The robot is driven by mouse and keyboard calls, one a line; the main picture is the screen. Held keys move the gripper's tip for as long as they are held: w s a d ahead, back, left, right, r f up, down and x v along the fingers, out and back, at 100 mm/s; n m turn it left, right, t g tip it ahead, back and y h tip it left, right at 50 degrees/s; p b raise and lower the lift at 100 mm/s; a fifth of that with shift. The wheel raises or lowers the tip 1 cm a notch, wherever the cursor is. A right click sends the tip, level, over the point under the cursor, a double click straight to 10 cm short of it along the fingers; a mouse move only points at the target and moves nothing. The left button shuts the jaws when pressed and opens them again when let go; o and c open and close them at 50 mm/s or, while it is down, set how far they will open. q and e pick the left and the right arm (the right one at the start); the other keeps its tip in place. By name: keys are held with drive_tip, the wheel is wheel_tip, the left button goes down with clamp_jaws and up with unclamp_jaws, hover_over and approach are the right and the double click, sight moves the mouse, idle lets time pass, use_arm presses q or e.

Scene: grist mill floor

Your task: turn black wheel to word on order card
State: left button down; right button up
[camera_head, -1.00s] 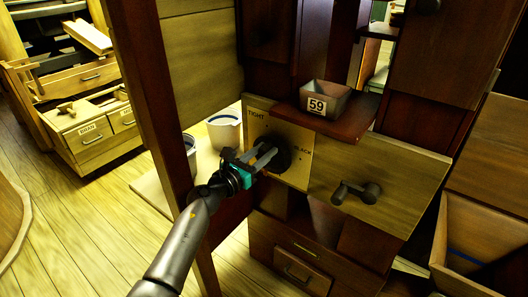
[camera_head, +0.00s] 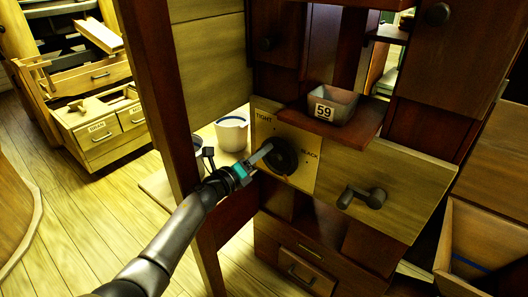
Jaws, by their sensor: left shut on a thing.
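The black wheel (camera_head: 284,161) sits on a pale panel (camera_head: 297,186) on the dark wooden mill frame. The panel reads "TIGHT" at upper left and what looks like "SLACK" at right, partly covered by the wheel. My left gripper (camera_head: 266,152) reaches in from the left and is shut on the wheel at its left side. Its fingers show nearly edge-on and hide part of the wheel. The wheel's pointer cannot be made out. I see no order card that I can read. My right gripper is not in view.
A post (camera_head: 160,110) stands close left of my arm. A white bucket (camera_head: 231,133) is behind it.

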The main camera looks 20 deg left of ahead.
use_arm(q)
drive_tip(key=shift+w+a+f+n, duration=0.1)
drive_tip(key=shift+a+f+n, duration=0.3)
drive_tip(key=shift+n, duration=1.35)
drive_tip(key=shift+w+a+f+n, duration=0.15)
drive_tip(key=shift+f+n, duration=0.6)
drive_tip(key=shift+n, duration=1.05)
drive_tip(key=shift+w+a+f+n, duration=0.1)
drive_tip(key=shift+a+f+n, duration=0.3)
drive_tip(key=shift+n, duration=1.35)
drive_tip(key=shift+s+d+f, duration=0.1)
drive_tip(key=shift+d+f, duration=0.05)
drive_tip(key=shift+f, duration=0.05)
drive_tip(key=c, duration=0.6)
unclamp_jaws()
drive_tip(key=shift+r, duration=0.1)
